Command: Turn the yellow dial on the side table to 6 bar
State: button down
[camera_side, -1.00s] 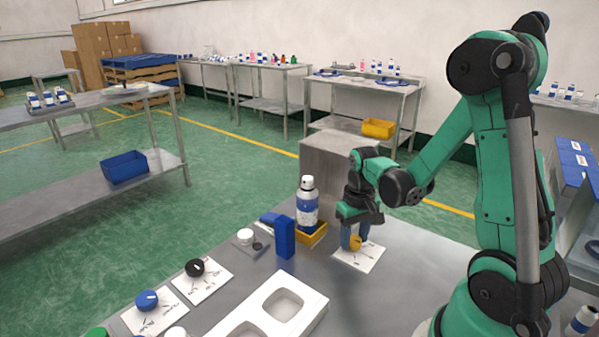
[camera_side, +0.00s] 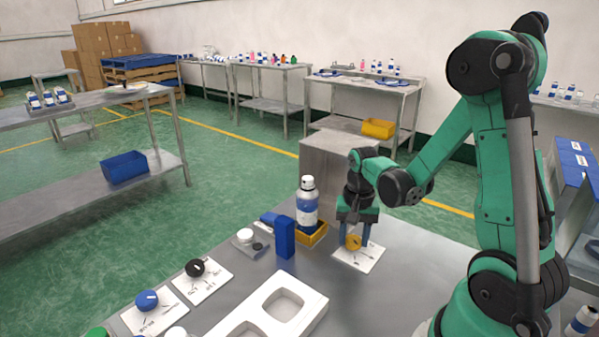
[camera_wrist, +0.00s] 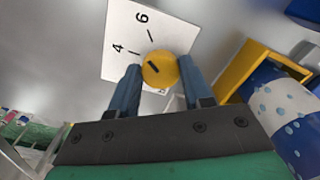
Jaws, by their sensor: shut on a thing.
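The yellow dial (camera_side: 353,242) stands on a white marked plate (camera_side: 369,256) on the side table. In the wrist view the dial (camera_wrist: 160,70) sits between my two blue fingers, and its short dark mark points up and left, roughly towards the 4. The plate (camera_wrist: 115,72) shows a 4 and a 6 with tick lines; its lower part is hidden by the dial and fingers. My gripper (camera_side: 355,241) points down and is shut on the dial, one finger on each side; it also shows in the wrist view (camera_wrist: 159,82).
A blue block (camera_side: 285,238) is farther left. A black dial (camera_side: 195,267), a blue dial (camera_side: 147,300) and a white tray (camera_side: 240,317) lie nearer the front. Bare table lies right of the tray.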

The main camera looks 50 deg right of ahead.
aim_at(353, 240)
jog(key=shift+m, duration=1.5)
jog(key=shift+c, duration=1.9)
grip_release()
jog(key=shift+r, duration=2.8)
